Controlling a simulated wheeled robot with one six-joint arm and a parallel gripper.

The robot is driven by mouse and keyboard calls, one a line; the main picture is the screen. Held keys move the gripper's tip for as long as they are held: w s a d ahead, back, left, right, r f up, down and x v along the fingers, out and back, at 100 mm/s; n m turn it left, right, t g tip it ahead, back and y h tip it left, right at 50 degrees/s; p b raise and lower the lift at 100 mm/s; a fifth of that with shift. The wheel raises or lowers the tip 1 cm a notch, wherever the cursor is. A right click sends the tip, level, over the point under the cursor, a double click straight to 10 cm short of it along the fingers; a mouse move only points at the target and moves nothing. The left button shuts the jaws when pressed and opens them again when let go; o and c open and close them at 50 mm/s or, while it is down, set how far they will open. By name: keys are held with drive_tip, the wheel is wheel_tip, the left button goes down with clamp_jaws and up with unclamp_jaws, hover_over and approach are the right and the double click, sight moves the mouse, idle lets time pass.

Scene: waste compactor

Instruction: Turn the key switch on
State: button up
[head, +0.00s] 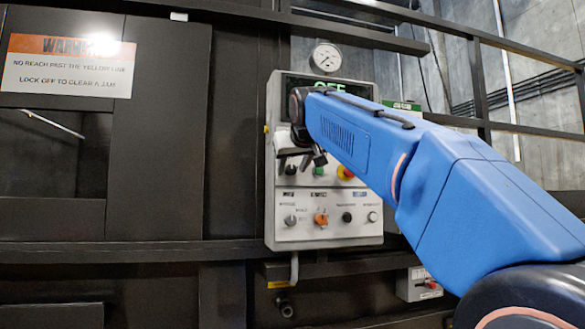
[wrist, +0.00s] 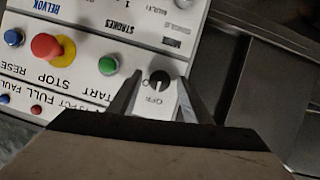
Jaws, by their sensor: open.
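The key switch (wrist: 158,80) shows in the wrist view as a small round black switch with a light slot or mark, on a white plate lettered OFF. My gripper (wrist: 158,76) is open, with one finger on each side of the switch. I cannot tell whether either finger touches it. In the head view my gripper (head: 296,160) is at the left part of the grey control panel (head: 275,215), left of the green button, and largely hides the switch there.
A green start button (wrist: 108,66) and a red stop button (wrist: 46,47) on a yellow collar sit close beside the switch. An orange selector (head: 321,219) and several knobs are lower on the panel. A gauge (head: 326,57) is above it. A dark rail runs below.

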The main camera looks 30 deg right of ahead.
drive_tip(key=c, duration=1.1)
drive_tip(key=shift+o, duration=0.2)
drive_tip(key=shift+d, duration=0.1)
drive_tip(key=m+y, duration=0.2)
drive_tip(key=m, duration=0.1)
drive_tip(key=shift+d+m+t, duration=0.2)
drive_tip(key=shift+m+t, duration=0.1)
drive_tip(key=shift+t, duration=0.1)
drive_tip(key=m+y, duration=0.1)
drive_tip(key=m, duration=0.1)
drive_tip(key=m+t+y, duration=0.1)
drive_tip(key=m+y, duration=0.1)
drive_tip(key=shift+s+d+f+t, duration=0.1)
drive_tip(key=shift+d+f+t, duration=0.05)
drive_tip(key=shift+t, duration=0.15)
drive_tip(key=shift+m, duration=0.3)
